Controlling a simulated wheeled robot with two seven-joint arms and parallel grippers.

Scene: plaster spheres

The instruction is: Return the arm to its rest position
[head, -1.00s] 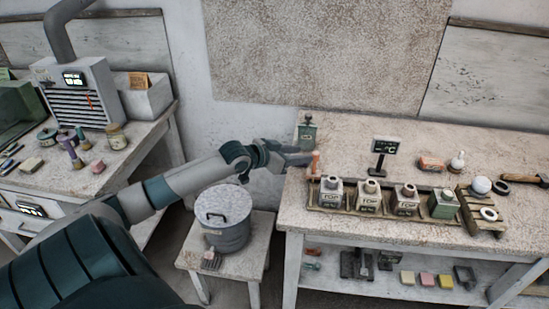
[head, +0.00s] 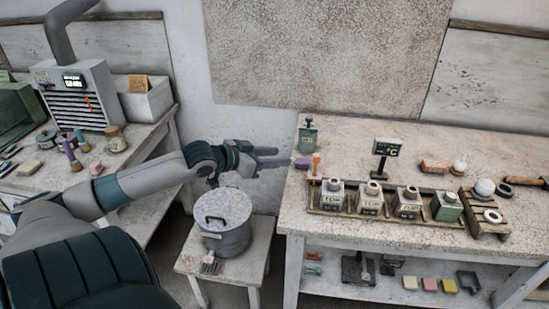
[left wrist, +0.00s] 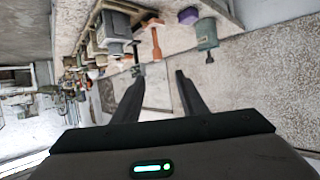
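My left arm reaches in from the left in the head view. Its gripper (head: 278,157) is in the air just left of the right-hand table's (head: 345,140) left edge. The left wrist view shows its two dark fingers (left wrist: 160,76) spread apart with nothing between them. My right gripper is in neither view.
A green bottle (head: 307,138), a small purple object (head: 302,163) and an orange-handled tool (head: 316,166) stand near that edge. A grey lidded bucket (head: 225,232) sits on a stool (head: 258,262) below my arm. The left bench (head: 118,172) holds jars and a grey machine (head: 77,95).

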